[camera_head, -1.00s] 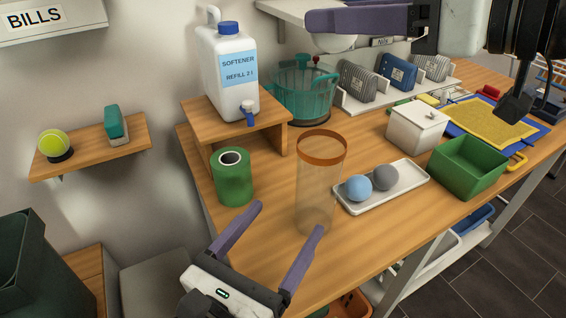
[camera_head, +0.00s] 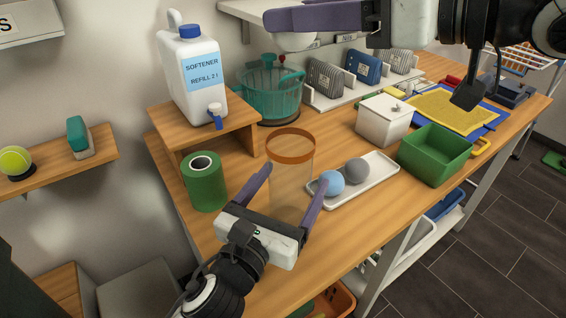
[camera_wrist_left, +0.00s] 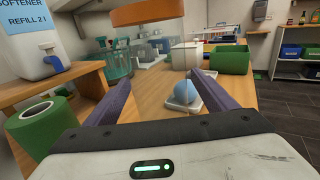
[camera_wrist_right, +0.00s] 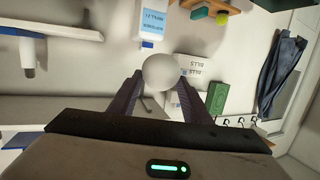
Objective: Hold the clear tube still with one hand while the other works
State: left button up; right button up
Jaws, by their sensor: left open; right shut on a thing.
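The clear tube (camera_head: 291,190) stands upright on the wooden table and has an orange rim. My left gripper (camera_head: 294,178) is open, with one finger at each side of the tube's lower part. In the left wrist view the orange rim (camera_wrist_left: 147,12) shows at the top, beyond the fingers; contact cannot be told. My right gripper (camera_head: 310,18) is raised over the back of the table, shut on a white ball (camera_wrist_right: 161,71). In the head view a purple finger partly covers this ball. A blue ball (camera_head: 332,182) and a grey ball (camera_head: 356,171) lie on a white tray (camera_head: 377,177).
A green roll (camera_head: 205,184) stands left of the tube. A softener jug (camera_head: 190,80) sits on a wooden riser (camera_head: 207,128) behind it. A teal basket (camera_head: 270,95), a white box (camera_head: 384,124) and a green bin (camera_head: 434,156) stand farther back and right.

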pick_arm(q)
jog(key=c, duration=1.1)
pick_arm(e)
notch_tip(320, 180, down, 13)
dwell(1.0)
jog(key=o, duration=1.1)
jog(key=v, duration=1.2)
jog(key=shift+s, duration=0.1)
